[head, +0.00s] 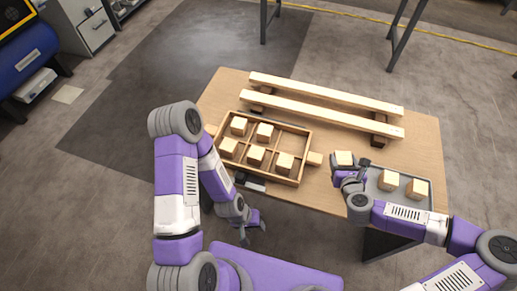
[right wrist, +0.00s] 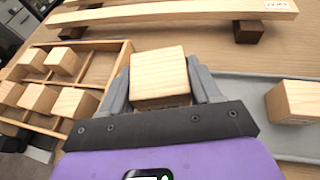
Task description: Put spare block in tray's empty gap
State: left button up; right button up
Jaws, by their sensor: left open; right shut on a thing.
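The wooden tray (head: 301,179) has a divider grid, and several pale wooden blocks fill its compartments except the back right one (head: 291,139), which is empty. My right gripper (head: 345,168) is shut on a pale wooden block (head: 344,158), to the right of the wooden tray. In the right wrist view this block (right wrist: 160,76) sits between both fingers, with the wooden tray (right wrist: 126,52) to its left. My left gripper (head: 252,223) is open and empty, hanging off the table's front edge.
A grey tray (head: 374,186) at the table's right holds two more blocks (head: 389,180) (head: 417,188). Two long wooden beams (head: 325,91) (head: 320,114) lie on dark supports behind the trays. A small dark item lies by the wooden tray's front edge.

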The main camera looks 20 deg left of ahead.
jog(key=w+a+n+g+y+p, duration=0.1)
jog(key=a+n+g+y, duration=0.2)
jog(key=a+n+y, duration=0.35)
jog(key=s+a+r+n+g+y+p, duration=0.15)
jog(key=s+n+g+y, duration=0.3)
jog(key=n+g, duration=0.5)
jog(key=shift+m, duration=0.4)
jog(key=f+b, duration=0.1)
jog(key=f, duration=0.2)
jog(key=f+b, duration=0.1)
jog(key=f, duration=0.3)
jog(key=s+f+b, duration=0.1)
jog(key=f, duration=0.2)
jog(key=shift+a+f, duration=0.15)
jog(key=shift+f, duration=0.05)
jog(key=shift+f, duration=0.15)
jog(key=o, duration=1.1)
